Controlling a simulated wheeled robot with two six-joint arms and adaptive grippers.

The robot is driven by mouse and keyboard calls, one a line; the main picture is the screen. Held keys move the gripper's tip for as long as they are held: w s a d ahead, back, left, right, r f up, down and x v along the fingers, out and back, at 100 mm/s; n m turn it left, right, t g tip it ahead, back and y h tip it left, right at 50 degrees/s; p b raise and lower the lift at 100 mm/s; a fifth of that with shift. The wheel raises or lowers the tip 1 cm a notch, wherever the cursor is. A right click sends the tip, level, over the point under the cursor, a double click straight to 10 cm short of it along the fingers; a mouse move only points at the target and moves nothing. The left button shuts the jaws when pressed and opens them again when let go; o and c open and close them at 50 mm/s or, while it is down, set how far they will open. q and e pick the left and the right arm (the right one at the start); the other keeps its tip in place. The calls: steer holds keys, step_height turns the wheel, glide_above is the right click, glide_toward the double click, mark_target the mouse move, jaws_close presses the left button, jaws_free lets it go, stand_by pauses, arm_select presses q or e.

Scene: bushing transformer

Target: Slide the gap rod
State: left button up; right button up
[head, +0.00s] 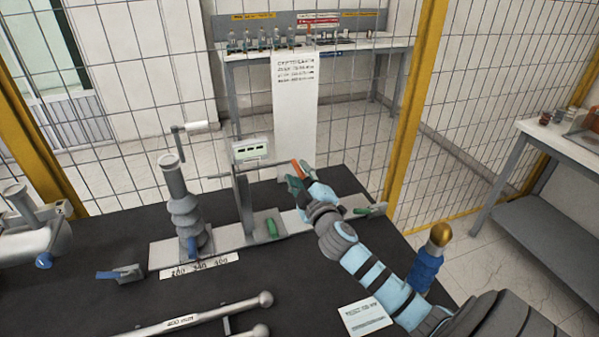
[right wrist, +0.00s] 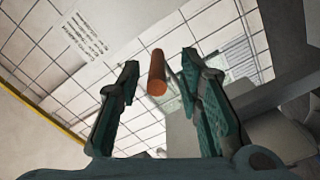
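The gap rod (head: 240,174) is a thin grey rod lying level across the top of an upright grey post (head: 243,205). Its orange handle (head: 298,169) is at its right end. My right gripper (head: 304,184) is at this handle. In the right wrist view the orange handle (right wrist: 157,73) stands between the two open fingers, with a visible gap on each side. My left gripper is not in view.
A scale strip (head: 200,266) lies before the bushing. Metal rods (head: 200,318) lie at the front of the dark table. A blue, gold-topped post (head: 427,258) stands near my right arm. Wire fencing (head: 130,110) is behind.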

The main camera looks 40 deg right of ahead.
steer(key=shift+w+d, duration=0.1)
steer(key=shift+w, duration=0.2)
steer(key=shift+s+r, duration=0.15)
steer(key=shift+s, duration=0.15)
steer(key=shift+w, duration=0.1)
jaws_close()
